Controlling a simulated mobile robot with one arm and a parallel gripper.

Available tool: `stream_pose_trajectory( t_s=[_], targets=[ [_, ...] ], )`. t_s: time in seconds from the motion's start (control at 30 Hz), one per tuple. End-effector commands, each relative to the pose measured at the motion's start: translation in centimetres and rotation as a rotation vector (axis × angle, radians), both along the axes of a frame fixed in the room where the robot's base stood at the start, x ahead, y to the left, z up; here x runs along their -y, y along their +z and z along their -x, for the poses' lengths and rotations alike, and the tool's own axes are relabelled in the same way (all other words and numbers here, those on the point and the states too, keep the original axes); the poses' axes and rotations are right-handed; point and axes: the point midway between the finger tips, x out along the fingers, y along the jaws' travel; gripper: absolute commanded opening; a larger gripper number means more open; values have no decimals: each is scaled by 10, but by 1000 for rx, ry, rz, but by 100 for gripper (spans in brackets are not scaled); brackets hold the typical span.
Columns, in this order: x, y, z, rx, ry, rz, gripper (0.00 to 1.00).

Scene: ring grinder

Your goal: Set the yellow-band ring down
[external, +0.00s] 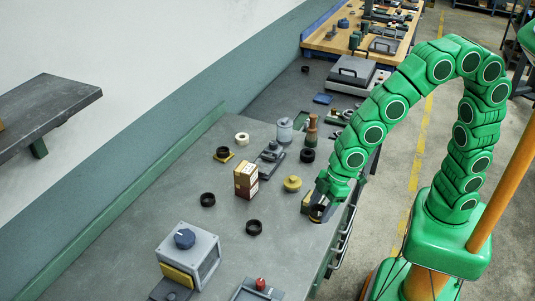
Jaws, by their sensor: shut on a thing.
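My gripper (321,205) is at the right edge of the grey workbench (290,240), pointing down. It is shut on a small dark ring (317,214) with a tan or yellow patch beside it, which I take to be the yellow-band ring. The fingers hide much of it, and the band is too small to make out. I cannot tell whether the ring touches the bench top.
Dark rings (208,199) (254,227) lie on the bench. A yellow round piece (292,183) and a cardboard-coloured box (246,180) stand left of my gripper. A grey machine with a blue knob (187,255) stands at the front. Bare bench lies between them.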

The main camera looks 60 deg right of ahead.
Motion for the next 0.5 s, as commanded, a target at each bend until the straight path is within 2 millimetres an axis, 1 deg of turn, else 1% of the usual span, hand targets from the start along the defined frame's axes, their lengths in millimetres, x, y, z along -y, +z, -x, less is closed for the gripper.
stream_pose_trajectory(
  t_s=[0.1,0.5],
  targets=[
    [-7,-7,-10,-1,0,1,18],
    [-25,-44,-35,0,0,0,18]
  ],
)
